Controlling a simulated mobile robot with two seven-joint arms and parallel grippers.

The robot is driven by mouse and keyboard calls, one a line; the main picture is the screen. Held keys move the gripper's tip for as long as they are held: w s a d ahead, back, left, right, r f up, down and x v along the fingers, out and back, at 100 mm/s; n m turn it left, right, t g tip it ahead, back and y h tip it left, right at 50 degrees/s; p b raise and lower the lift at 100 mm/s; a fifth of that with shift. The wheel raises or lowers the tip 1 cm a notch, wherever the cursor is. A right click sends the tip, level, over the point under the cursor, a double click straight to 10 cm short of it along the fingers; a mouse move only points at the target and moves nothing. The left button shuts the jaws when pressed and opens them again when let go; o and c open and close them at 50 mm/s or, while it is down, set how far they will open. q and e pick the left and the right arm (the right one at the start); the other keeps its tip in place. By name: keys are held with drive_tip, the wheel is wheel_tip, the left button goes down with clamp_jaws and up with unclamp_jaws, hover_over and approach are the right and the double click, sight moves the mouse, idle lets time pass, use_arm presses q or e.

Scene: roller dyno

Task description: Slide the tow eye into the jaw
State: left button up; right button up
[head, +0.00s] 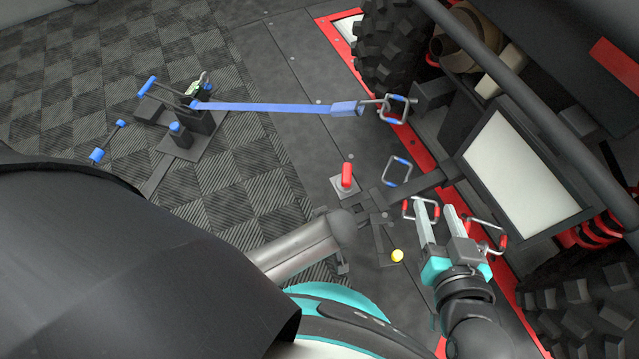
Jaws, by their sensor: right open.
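A dark flat tow bar (418,187) reaches left from the front of the vehicle, low over the floor. Its left end, where I take the tow eye to be, lies close to a dark floor fitting (366,206) that may be the jaw. I cannot tell whether the eye is inside it. A red-handled pin (347,176) stands upright on a small plate beside this fitting. My left gripper is not in view.
A blue strap (280,108) runs from a floor anchor (190,140) to a hook at a blue-gripped loop (402,97). Another blue-gripped loop (398,171) sits below. A yellow knob (397,256) is near my right gripper. Tyres and a black bull bar (500,75) bound the right.

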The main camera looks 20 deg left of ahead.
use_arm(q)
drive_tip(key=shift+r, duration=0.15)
use_arm(e)
drive_tip(key=shift+d, duration=0.15)
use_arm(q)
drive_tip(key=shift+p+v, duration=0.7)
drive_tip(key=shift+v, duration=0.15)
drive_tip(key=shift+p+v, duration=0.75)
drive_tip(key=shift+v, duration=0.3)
use_arm(e)
drive_tip(key=s+d+g+h, duration=0.4)
drive_tip(key=s+d+g, duration=0.1)
drive_tip(key=d+g, duration=0.15)
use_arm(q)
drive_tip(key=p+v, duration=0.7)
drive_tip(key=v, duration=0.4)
use_arm(e)
wheel_tip(320, 180, down, 12)
drive_tip(key=s+d+g, duration=0.2)
drive_tip(key=s, duration=0.1)
drive_tip(key=shift+r+g, duration=0.15)
drive_tip(key=shift+g, duration=0.2)
